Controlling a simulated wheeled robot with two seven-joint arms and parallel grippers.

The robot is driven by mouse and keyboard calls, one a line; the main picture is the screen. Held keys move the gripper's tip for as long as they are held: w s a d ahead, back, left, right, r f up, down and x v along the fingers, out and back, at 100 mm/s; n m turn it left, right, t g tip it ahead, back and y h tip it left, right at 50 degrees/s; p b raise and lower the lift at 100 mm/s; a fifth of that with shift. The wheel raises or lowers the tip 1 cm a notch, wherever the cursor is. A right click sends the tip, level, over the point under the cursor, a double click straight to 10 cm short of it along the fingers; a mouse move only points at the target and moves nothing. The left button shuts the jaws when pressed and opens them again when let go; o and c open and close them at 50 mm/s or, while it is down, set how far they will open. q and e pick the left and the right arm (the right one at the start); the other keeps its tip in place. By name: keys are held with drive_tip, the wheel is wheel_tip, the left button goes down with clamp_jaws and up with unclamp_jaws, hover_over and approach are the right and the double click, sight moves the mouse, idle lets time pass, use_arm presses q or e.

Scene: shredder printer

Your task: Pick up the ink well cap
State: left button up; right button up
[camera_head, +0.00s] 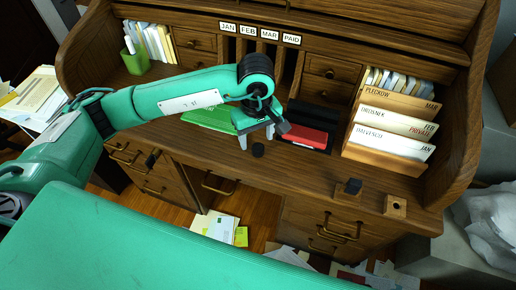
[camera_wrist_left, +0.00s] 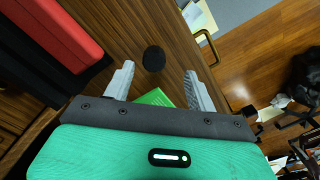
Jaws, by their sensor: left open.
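A small round black cap (camera_head: 258,150) lies on the wooden desktop near its front edge; I take it for the ink well cap. It also shows in the left wrist view as a dark disc (camera_wrist_left: 154,58). My left gripper (camera_head: 256,137) is open just above and behind the cap. In the wrist view its fingertips (camera_wrist_left: 159,72) are apart, with the cap just past them and roughly centred. The gap between the fingers holds nothing. My right gripper is not in view.
A black tray with a red pad (camera_head: 305,136) stands just right of the gripper. A green item (camera_head: 208,117) lies behind it.

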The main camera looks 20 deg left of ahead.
sight(258, 147)
use_arm(q)
wheel_tip(258, 147, down, 2)
drive_tip(key=shift+w+f, duration=0.1)
drive_tip(key=f, duration=0.1)
drive_tip(key=w+f, duration=0.1)
drive_tip(key=f, duration=0.1)
drive_tip(key=shift+f+p, duration=0.25)
drive_tip(key=shift+p, duration=0.15)
drive_tip(key=shift+f, duration=0.45)
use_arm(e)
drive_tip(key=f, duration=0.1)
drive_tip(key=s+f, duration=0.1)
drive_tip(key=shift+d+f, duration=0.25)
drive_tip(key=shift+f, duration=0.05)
use_arm(q)
drive_tip(key=c, duration=1.1)
drive_tip(key=shift+o, duration=0.2)
drive_tip(key=shift+r, duration=0.1)
